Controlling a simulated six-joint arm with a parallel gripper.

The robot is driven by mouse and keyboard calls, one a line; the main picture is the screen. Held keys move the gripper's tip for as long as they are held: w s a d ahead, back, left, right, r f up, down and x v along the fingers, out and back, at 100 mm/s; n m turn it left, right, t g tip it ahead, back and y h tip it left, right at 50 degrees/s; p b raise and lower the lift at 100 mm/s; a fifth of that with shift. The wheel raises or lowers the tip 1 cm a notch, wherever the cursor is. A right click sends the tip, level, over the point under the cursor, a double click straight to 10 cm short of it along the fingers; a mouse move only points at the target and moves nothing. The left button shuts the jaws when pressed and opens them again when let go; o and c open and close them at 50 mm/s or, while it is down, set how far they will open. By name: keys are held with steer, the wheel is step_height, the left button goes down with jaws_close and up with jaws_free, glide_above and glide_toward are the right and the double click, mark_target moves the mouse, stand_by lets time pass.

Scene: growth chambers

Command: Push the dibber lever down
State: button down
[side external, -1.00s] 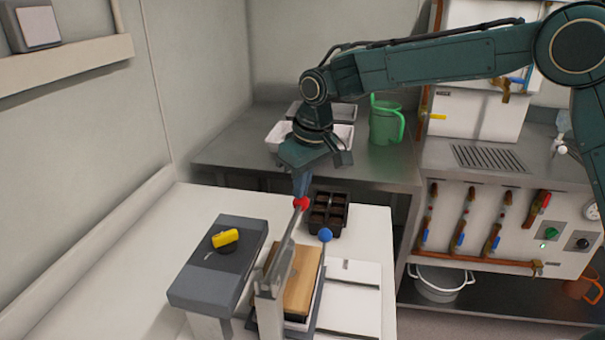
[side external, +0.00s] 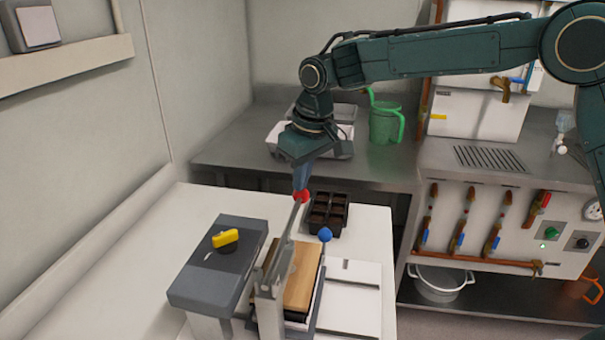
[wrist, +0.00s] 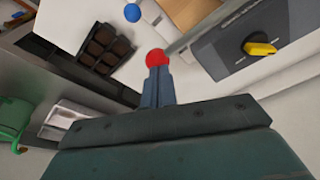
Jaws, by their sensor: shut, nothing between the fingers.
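The dibber lever (side external: 290,232) is a grey bar with a red ball at its end (side external: 301,196). It slants up from the dibber's metal bracket (side external: 269,300), beside a wooden block (side external: 303,278). My gripper (side external: 301,186) points down with its fingers shut and empty, its tips at the red ball. In the wrist view the red ball (wrist: 155,58) sits right at the shut fingertips (wrist: 157,72), seemingly touching, and hides the very tips.
A blue ball knob (side external: 325,235) stands right of the lever. A dark cell tray (side external: 328,214) lies behind it. A grey box with a yellow knob (side external: 225,238) stands to the left. A green jug (side external: 384,123) and white trays are on the back counter.

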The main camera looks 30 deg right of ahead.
step_height(320, 180, up, 12)
stand_by(1.3)
steer(key=s+d+r+m+t, duration=0.1)
steer(key=s+d, duration=0.5)
steer(key=s, duration=0.2)
steer(key=s+d+r+m+t, duration=0.1)
steer(key=s+d+r, duration=0.1)
steer(key=s+d, duration=0.6)
steer(key=s+d+f, duration=0.1)
steer(key=s+f, duration=0.4)
steer(key=s, duration=0.3)
steer(key=s+d+f+m+t, duration=0.1)
steer(key=s+f, duration=0.3)
steer(key=s, duration=0.5)
steer(key=shift+s+d+f+h, duration=0.3)
steer(key=shift+d+f, duration=0.1)
steer(key=shift+d, duration=0.4)
